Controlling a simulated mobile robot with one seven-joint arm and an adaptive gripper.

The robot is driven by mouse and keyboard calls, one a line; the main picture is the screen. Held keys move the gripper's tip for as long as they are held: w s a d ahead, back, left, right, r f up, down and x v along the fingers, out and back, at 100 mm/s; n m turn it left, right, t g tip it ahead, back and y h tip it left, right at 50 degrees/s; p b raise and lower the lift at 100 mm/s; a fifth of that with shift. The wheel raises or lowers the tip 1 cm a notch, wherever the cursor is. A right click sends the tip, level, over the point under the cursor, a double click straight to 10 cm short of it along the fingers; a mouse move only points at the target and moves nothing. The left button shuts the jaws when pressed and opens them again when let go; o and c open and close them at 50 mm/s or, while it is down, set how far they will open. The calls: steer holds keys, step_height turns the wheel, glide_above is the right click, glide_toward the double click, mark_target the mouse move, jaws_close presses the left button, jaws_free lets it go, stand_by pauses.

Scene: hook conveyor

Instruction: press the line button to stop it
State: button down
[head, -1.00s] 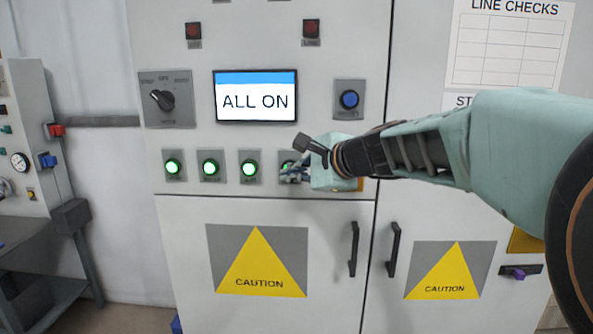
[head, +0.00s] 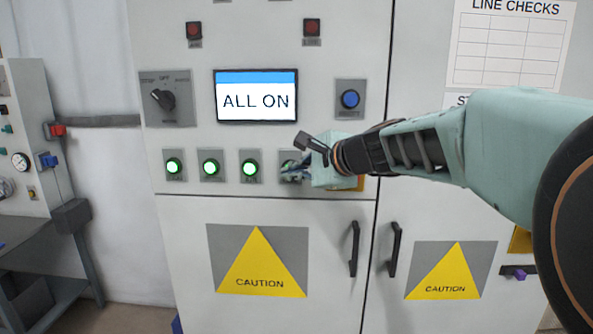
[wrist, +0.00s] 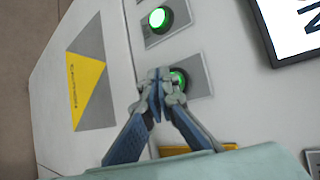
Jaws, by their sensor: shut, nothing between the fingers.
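A row of green-lit round buttons runs across the cabinet front: a first (head: 174,166), a second (head: 210,167) and a third (head: 249,168). A fourth green button (wrist: 179,79) is at the right end, mostly hidden behind my gripper in the head view. My gripper (head: 289,174) is shut and empty, with its fingertips (wrist: 160,84) overlapping the lower edge of that fourth button in the wrist view. I cannot tell whether they touch it. The screen (head: 256,96) above reads "ALL ON". The button labels are too small to read.
A blue button (head: 350,99) and a black rotary switch (head: 163,100) flank the screen. Two dark red lamps (head: 194,30) (head: 311,28) are above. Door handles (head: 354,248) (head: 394,249) stick out below. A yellow plate (wrist: 195,149) lies beside my gripper.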

steer(key=shift+w, duration=0.4)
stand_by(0.7)
steer(key=shift+s, duration=0.1)
steer(key=shift+s+b, duration=0.35)
steer(key=shift+s, duration=0.35)
